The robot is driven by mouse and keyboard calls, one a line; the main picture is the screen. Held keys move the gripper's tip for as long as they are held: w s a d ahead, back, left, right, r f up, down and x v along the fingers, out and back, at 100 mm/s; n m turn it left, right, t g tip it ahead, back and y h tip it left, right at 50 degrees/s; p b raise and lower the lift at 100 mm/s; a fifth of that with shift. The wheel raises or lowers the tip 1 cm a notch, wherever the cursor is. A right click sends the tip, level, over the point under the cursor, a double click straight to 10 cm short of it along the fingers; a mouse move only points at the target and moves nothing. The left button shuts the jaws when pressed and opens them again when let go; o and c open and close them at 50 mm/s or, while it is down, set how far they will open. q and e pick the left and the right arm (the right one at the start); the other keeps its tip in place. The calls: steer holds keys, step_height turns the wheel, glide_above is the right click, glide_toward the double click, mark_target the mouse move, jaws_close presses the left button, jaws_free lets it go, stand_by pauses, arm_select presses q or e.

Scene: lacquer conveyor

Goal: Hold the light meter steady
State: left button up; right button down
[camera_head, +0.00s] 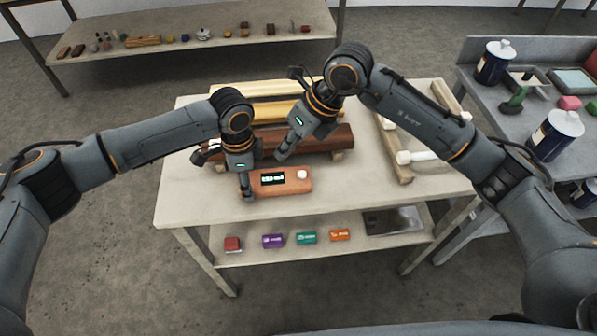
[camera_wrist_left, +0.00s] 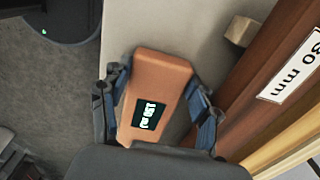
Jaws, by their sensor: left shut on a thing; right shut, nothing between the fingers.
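The light meter (camera_head: 281,181) is an orange-brown box with a dark lit display and a white knob at its right end. It lies on the table near the front edge in the head view. My left gripper (camera_head: 246,189) is shut on its left part. In the left wrist view the light meter (camera_wrist_left: 158,85) sits between the two fingers of my left gripper (camera_wrist_left: 162,105). Its display digits are too blurred to read. My right gripper (camera_head: 282,153) is shut and empty, above the dark wooden beam, behind the light meter.
A dark brown beam (camera_head: 335,140) rests on blocks behind the meter, with yellow beams (camera_head: 265,88) further back. A wooden rail and a white-ended rod (camera_head: 424,156) lie at right. Several small coloured boxes (camera_head: 306,238) stand on the lower shelf. Paint cans (camera_head: 556,134) stand on the right bench.

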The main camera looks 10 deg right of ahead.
mark_target(306, 174)
steer(key=d+m+t+y, duration=0.1)
steer(key=w+d+r+m+t+y, duration=0.1)
steer(key=d, duration=0.1)
steer(key=d+m+t, duration=0.1)
steer(key=shift+w+d+r+m+y, duration=0.2)
steer(key=shift+d+m+y, duration=0.1)
steer(key=shift+m+y, duration=0.1)
steer(key=shift+f, duration=0.1)
steer(key=shift+f, duration=4.3)
steer(key=shift+f, duration=0.1)
steer(key=shift+f, duration=0.3)
